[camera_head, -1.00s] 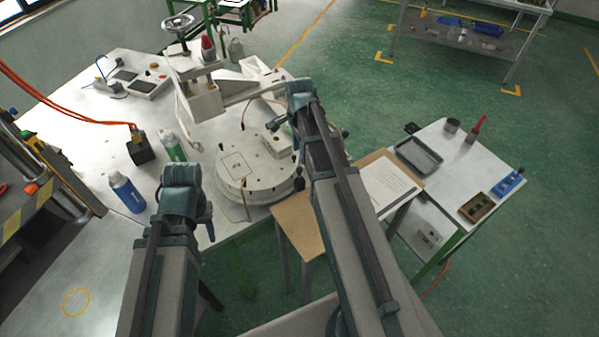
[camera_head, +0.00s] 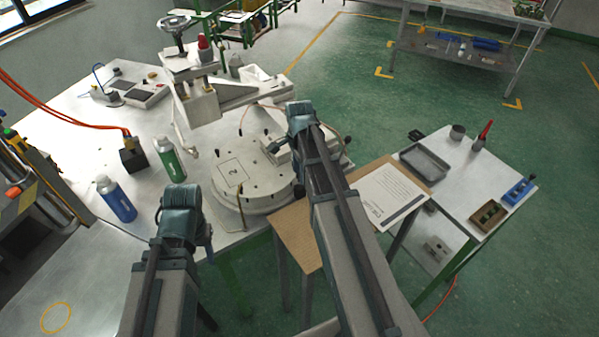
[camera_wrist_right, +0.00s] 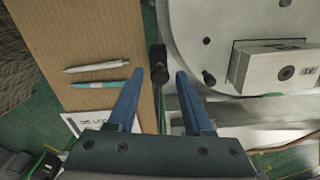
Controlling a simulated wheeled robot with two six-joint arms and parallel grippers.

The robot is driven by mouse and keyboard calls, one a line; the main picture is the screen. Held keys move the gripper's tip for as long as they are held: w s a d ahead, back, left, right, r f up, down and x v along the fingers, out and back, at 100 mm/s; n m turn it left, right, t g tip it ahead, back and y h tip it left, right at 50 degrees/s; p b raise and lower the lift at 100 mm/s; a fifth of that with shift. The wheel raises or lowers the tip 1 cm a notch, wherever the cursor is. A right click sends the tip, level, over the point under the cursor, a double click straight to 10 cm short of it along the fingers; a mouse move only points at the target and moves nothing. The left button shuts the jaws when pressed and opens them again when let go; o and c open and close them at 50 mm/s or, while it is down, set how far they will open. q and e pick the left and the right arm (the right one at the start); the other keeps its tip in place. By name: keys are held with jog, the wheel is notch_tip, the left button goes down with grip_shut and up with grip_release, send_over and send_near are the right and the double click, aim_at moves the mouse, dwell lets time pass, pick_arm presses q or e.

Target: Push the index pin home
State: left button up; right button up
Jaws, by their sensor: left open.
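The index pin seems to be the black knob at the edge of the round turntable (camera_head: 232,200); in the head view a black knob (camera_head: 299,190) shows at the turntable's front right edge. In the right wrist view the black knob (camera_wrist_right: 158,62) stands between the turntable and the brown board, in line with the gap between my fingertips. My right gripper (camera_wrist_right: 160,76) is open, with a blue finger on each side of that gap; contact cannot be judged. In the head view its fingers are mostly hidden by my arm. My left gripper (camera_head: 206,238) is open and empty, near the table's front edge.
A light block with a round hole (camera_wrist_right: 286,72) sits on the turntable. The brown board (camera_head: 300,232) carries a paper sheet (camera_head: 388,195) and, in the wrist view, two pens (camera_wrist_right: 97,76). Blue (camera_head: 117,200) and green (camera_head: 170,160) bottles stand left. The injection press (camera_head: 200,95) is behind.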

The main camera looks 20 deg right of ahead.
grip_shut()
dwell(1.2)
